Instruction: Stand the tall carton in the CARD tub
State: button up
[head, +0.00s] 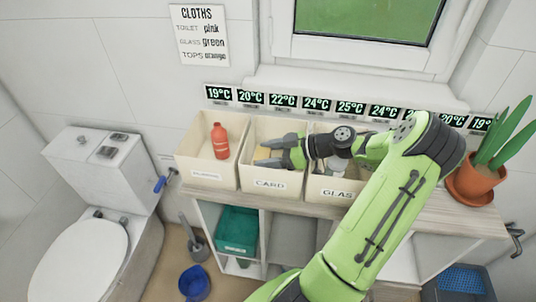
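The CARD tub (270,184) is a cream open bin, second from the left on the counter. My gripper (257,153) is over this tub, coming in from the right, with its two grey fingers spread apart. A small tan-yellow patch (266,153) shows between the fingers, inside the tub. It may be the top of the tall carton, but most of it is hidden by the fingers and the tub wall. I cannot tell whether it stands upright or leans. No finger is clearly pressed against it.
The left tub (206,174) holds a red bottle (220,141). The GLAS-labelled tub (336,193) on the right holds a pale item, partly behind my arm. A potted plant (474,184) stands at the counter's right end. Temperature displays (284,101) line the wall behind.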

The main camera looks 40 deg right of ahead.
jog(key=shift+o, duration=0.6)
jog(key=shift+s+d+r+p, duration=0.1)
jog(key=shift+r+p, duration=0.2)
jog(key=shift+p, duration=0.05)
jog(key=p+v, duration=0.2)
jog(key=v, duration=0.9)
jog(key=shift+s+d+r, duration=0.15)
jog(key=shift+s+r, duration=0.05)
jog(key=shift+s, duration=0.1)
jog(key=w+a+r+m+g+h, duration=0.1)
jog(key=w+a+r+g+h, duration=0.2)
jog(key=a, duration=0.7)
jog(key=w+a+m+g+h, duration=0.1)
jog(key=w+a+g+h, duration=0.3)
jog(key=a, duration=0.6)
jog(key=s+a+r+m+t, duration=0.1)
jog(key=s+a+r+m, duration=0.1)
jog(key=s, duration=0.5)
jog(key=s+a+r+m+h, duration=0.1)
jog(key=s+a+r+m, duration=0.2)
jog(key=s+a, duration=0.4)
jog(key=shift+s+r+m+t, duration=0.3)
jog(key=shift+s+r+t, duration=0.1)
jog(key=shift+s+r, duration=0.1)
